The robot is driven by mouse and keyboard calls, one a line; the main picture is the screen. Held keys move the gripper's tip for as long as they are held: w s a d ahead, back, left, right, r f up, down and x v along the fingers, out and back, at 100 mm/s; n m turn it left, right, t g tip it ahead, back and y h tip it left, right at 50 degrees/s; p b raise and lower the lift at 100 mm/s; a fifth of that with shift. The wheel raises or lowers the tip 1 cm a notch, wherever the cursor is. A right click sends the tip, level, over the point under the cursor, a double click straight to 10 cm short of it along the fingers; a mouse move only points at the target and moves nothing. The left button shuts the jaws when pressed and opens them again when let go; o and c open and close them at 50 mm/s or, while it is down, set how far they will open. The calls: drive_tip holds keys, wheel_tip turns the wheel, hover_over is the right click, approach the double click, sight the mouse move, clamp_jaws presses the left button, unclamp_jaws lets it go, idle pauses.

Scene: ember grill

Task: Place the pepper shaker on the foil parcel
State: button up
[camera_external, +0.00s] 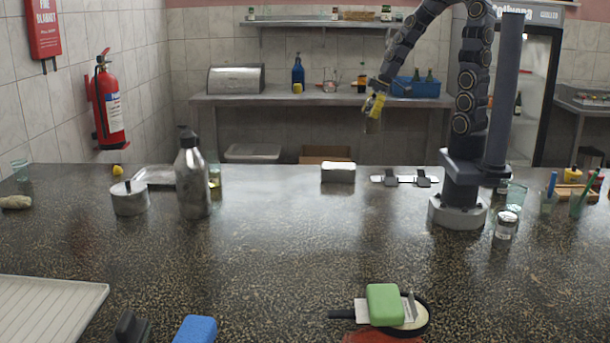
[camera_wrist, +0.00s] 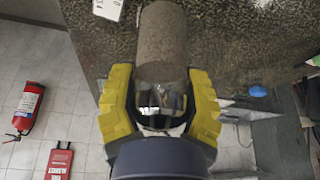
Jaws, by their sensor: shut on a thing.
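My gripper (camera_external: 376,104) is raised in the air above and beyond the far side of the counter, right of the foil parcel in the picture. Its yellow fingers (camera_wrist: 160,100) are shut on the pepper shaker (camera_wrist: 162,42), a clear cylinder with grey-brown contents and a shiny metal cap. The cap is between the fingers, and the body extends away from the palm. In the external view the shaker (camera_external: 372,125) is small and partly hidden by the fingers. The foil parcel (camera_external: 338,173) is a silver block near the counter's far edge; I cannot make it out surely in the wrist view.
A metal bottle (camera_external: 193,180) and a round tin (camera_external: 129,198) stand left of the parcel. A flat metal piece with dark blocks (camera_external: 405,181) lies to its right. A silver-capped jar (camera_external: 506,226) stands beside my base. The counter's middle is clear.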

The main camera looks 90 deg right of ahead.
drive_tip(key=shift+s+a, duration=0.15)
drive_tip(key=shift+s, duration=0.55)
drive_tip(key=w+d+f, duration=0.4)
drive_tip(key=w+d, duration=0.1)
drive_tip(key=w, duration=0.2)
hover_over(336, 165)
drive_tip(key=shift+a+f, duration=0.2)
drive_tip(key=shift+f, duration=4.25)
drive_tip(key=shift+f, duration=0.15)
drive_tip(key=o, duration=1.1)
